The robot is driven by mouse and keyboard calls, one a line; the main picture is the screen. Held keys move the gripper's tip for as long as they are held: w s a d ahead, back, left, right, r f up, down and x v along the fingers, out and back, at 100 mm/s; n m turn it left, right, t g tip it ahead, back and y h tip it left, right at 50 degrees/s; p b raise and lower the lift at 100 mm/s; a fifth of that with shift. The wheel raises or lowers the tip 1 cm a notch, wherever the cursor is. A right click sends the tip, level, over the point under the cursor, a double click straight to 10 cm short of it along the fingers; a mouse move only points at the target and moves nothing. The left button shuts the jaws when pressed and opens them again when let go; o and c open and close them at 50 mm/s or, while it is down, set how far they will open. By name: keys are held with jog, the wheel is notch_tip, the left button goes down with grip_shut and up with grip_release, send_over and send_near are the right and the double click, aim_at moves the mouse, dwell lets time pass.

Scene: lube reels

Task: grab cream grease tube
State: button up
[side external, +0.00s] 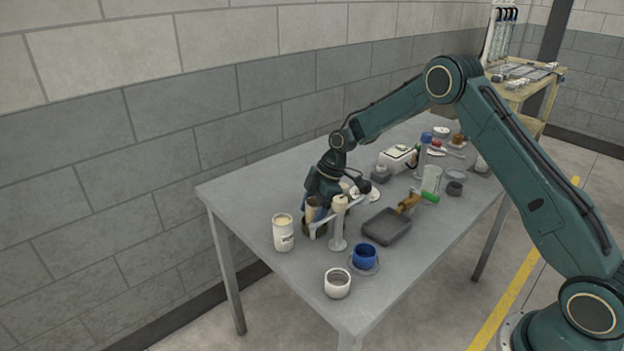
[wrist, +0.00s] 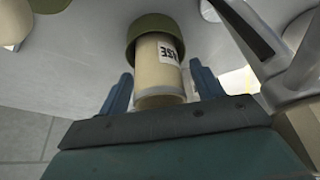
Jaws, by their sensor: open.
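The cream grease tube (wrist: 158,68) shows in the wrist view with dark lettering on its side and an olive cap or base (wrist: 150,28) at its far end. It lies between the two fingers of my gripper (wrist: 160,80), which are open with a gap on each side. In the side view my gripper (side external: 318,205) is low over the near left part of the table. A tan part of the tube (side external: 313,210) shows there between its fingers, with the rest partly hidden.
A pale grey stand (side external: 338,232) with a side bar is close to the right of my gripper. A white can (side external: 283,234) stands to the left. The table's left corner is clear.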

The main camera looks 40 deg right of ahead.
jog(key=shift+c, duration=0.3)
jog(key=c, duration=1)
jog(key=shift+r, duration=0.1)
notch_tip(320, 180, up, 20)
dwell(0.8)
